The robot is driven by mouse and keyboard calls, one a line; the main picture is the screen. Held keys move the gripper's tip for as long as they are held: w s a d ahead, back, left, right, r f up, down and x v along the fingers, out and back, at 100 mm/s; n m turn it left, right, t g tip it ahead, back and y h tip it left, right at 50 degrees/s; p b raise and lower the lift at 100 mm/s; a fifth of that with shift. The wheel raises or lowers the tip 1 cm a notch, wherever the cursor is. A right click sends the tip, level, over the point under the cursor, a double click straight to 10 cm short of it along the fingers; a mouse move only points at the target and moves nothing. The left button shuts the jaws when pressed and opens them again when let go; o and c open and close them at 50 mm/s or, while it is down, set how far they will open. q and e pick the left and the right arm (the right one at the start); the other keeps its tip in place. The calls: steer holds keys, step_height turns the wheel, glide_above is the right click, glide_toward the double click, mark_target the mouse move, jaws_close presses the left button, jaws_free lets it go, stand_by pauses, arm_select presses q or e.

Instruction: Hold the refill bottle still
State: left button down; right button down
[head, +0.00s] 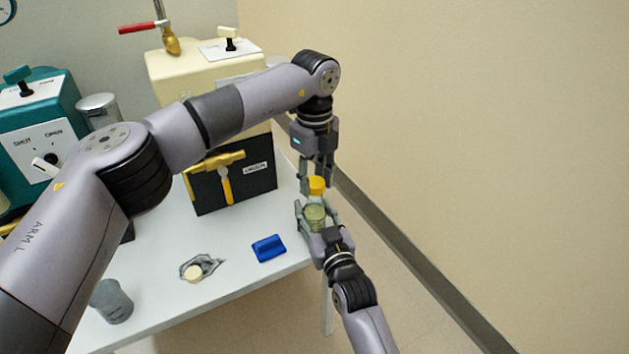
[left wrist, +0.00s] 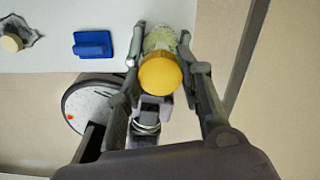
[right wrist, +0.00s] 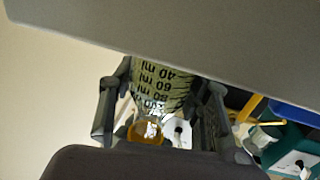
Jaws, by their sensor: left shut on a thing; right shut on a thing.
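The refill bottle (head: 315,216) is a clear, greenish bottle, about upright, off the right edge of the white table. Its dark ml markings show on its side (right wrist: 163,85) in the right wrist view. My right gripper (head: 312,212) is shut around its body from below. A yellow cap (head: 316,186) is at the bottle's top; it also shows in the left wrist view (left wrist: 160,75). My left gripper (head: 317,184) reaches down from above, shut on the cap. I cannot tell whether the cap is seated or loose on the neck.
The white table (head: 235,270) holds a blue block (head: 268,248), a round cream piece on a grey crumpled patch (head: 194,271), and a grey cup (head: 111,301). A beige wall (head: 480,120) rises on the right.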

mark_target(314, 182)
arm_select(q)
steer(key=shift+r, duration=1.6)
arm_select(e)
steer(key=c, duration=0.8)
jaws_free()
steer(key=shift+o, duration=0.2)
steer(key=v, duration=1.2)
